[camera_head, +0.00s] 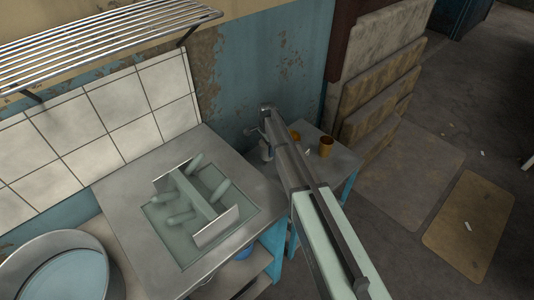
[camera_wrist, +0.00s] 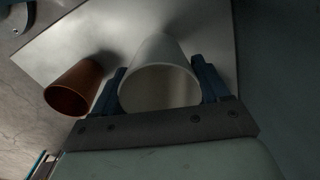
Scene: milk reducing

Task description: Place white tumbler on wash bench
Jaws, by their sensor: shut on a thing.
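The white tumbler (camera_wrist: 163,52) shows in the wrist view between the two blue fingers of my gripper (camera_wrist: 160,68). My gripper is shut on it, one finger on each side, and its open rim faces the camera. The tumbler is over a pale grey tabletop; I cannot tell whether it touches it. In the head view my arm reaches to the small side table (camera_head: 345,163), and the arm hides most of the gripper and tumbler. A grey metal bench (camera_head: 130,200) with a recessed basin (camera_head: 185,240) stands left of my arm.
In the wrist view an orange-brown cup (camera_wrist: 73,86) stands close left of the tumbler. The head view shows an orange cup (camera_head: 326,147) on the side table. A grey rack with several bottle shapes (camera_head: 215,228) sits in the basin. A wire shelf (camera_head: 100,45) hangs above.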

